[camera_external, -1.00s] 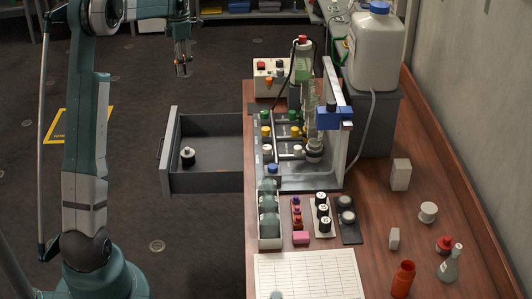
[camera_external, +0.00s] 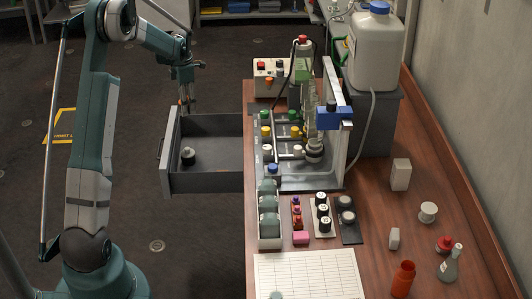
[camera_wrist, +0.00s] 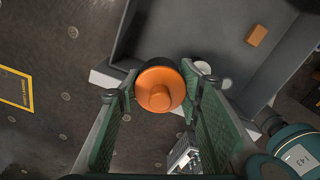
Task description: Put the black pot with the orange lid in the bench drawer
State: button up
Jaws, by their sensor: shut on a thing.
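My gripper (camera_external: 185,106) is shut on the black pot with the orange lid (camera_wrist: 160,88). In the wrist view the round orange lid and its knob sit between the two green finger pads; the pot's body is mostly hidden beneath it. The bench drawer (camera_external: 207,182) is pulled out on the left side of the bench. In the external view the gripper hangs by the drawer's far left corner. In the wrist view the lid overlaps the drawer's edge (camera_wrist: 110,76); its height above the rim is hard to judge.
A dark pot with a white lid (camera_external: 188,155) stands inside the drawer near its left wall. An orange block (camera_wrist: 257,35) lies on the drawer floor. The drawer's middle is clear. The wooden bench (camera_external: 375,225) to the right is crowded with bottles and racks.

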jog(key=b, duration=0.3)
send_over(191, 146)
notch_tip(191, 146, down, 14)
jog(key=shift+r, duration=0.25)
jog(key=shift+f, duration=0.1)
jog(key=shift+f, duration=2.15)
jog(key=shift+f+b, duration=0.15)
jog(key=shift+b, duration=0.2)
jog(key=o, duration=0.9)
notch_tip(191, 146, up, 12)
jog(key=p, duration=0.2)
jog(key=shift+p, duration=0.3)
